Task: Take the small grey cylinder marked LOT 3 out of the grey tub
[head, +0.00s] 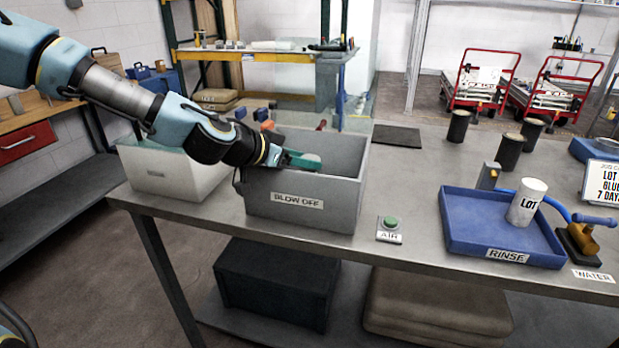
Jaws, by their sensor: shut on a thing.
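The grey tub (345,210) with the BLOW OFF label stands on the steel bench, left of the middle. My gripper (302,160) reaches into its open top from the left. Its green fingers are shut on a small pale grey thing (312,158), which looks like the small grey cylinder. It is inside the tub's outline, near the front wall's rim. No LOT 3 mark can be read on it. The tub's floor is hidden by the front wall.
A blue RINSE tray (465,235) holds a white cylinder marked LOT (527,203). A green AIR button (390,223) sits right of the tub. A pale bin (165,178) stands close left. Several dark cylinders (459,126) stand at the back right.

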